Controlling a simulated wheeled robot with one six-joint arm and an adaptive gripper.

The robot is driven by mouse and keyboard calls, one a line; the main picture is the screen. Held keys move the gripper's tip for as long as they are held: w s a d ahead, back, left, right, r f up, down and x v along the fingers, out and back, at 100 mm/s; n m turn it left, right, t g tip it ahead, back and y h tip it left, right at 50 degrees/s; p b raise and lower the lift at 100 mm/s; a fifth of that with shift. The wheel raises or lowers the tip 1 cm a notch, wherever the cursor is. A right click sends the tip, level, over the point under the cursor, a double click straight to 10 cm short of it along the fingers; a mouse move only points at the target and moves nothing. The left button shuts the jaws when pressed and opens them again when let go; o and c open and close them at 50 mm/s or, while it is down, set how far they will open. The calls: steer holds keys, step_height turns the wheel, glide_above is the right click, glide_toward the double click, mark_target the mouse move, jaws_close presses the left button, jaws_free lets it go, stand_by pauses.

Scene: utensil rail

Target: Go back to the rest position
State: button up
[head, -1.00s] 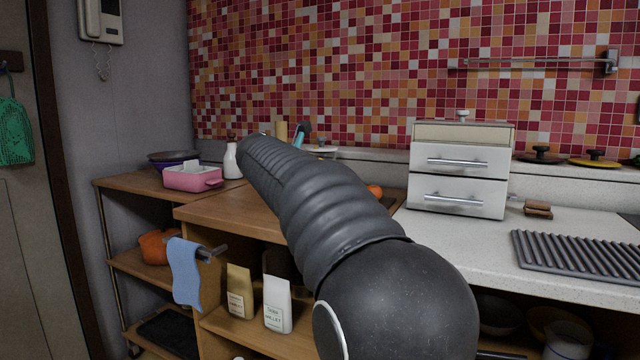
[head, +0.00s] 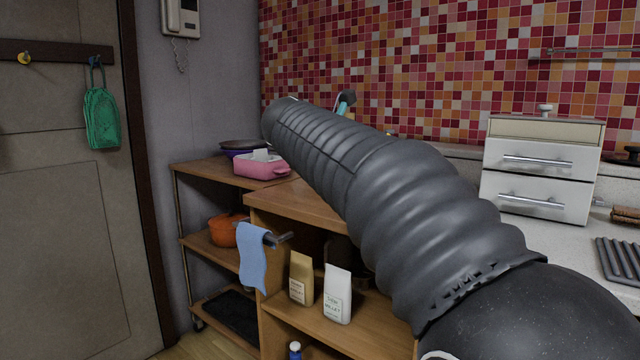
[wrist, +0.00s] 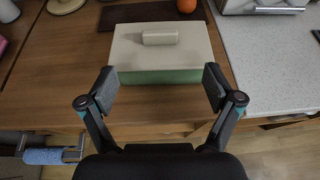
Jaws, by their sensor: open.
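My gripper (wrist: 160,92) is open and empty in the wrist view, its two fingers spread apart. Beyond the fingertips, a green box with a cream lid (wrist: 163,50) stands on the wooden counter (wrist: 60,95). I cannot tell whether the fingers touch it, but nothing is held between them. In the head view my ribbed dark arm reaches from the lower right toward the upper left and hides my gripper and much of the counter. The utensil rail (head: 590,54) is on the tiled wall at the upper right.
A pink pan (head: 262,168) sits on the left shelf unit. A blue towel (head: 253,258) hangs from a bar. Two bags (head: 338,294) stand on a lower shelf. A white drawer unit (head: 541,165) is on the right counter. An orange fruit (wrist: 187,5) lies beyond the box.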

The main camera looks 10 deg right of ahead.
steer(key=s+a+f+m+y, duration=0.3)
steer(key=s+f+m, duration=0.5)
steer(key=s+f, duration=0.2)
steer(key=s+a+f+m+g+y, duration=0.1)
steer(key=s+a+f+m+y, duration=0.2)
steer(key=s+f+m, duration=0.5)
steer(key=s+a+f+m+g+y, duration=0.1)
steer(key=s+a+f+m+y, duration=0.3)
steer(key=s+f+m, duration=0.5)
steer(key=s+f, duration=0.4)
steer(key=shift+y, duration=0.4)
steer(key=shift+f, duration=0.1)
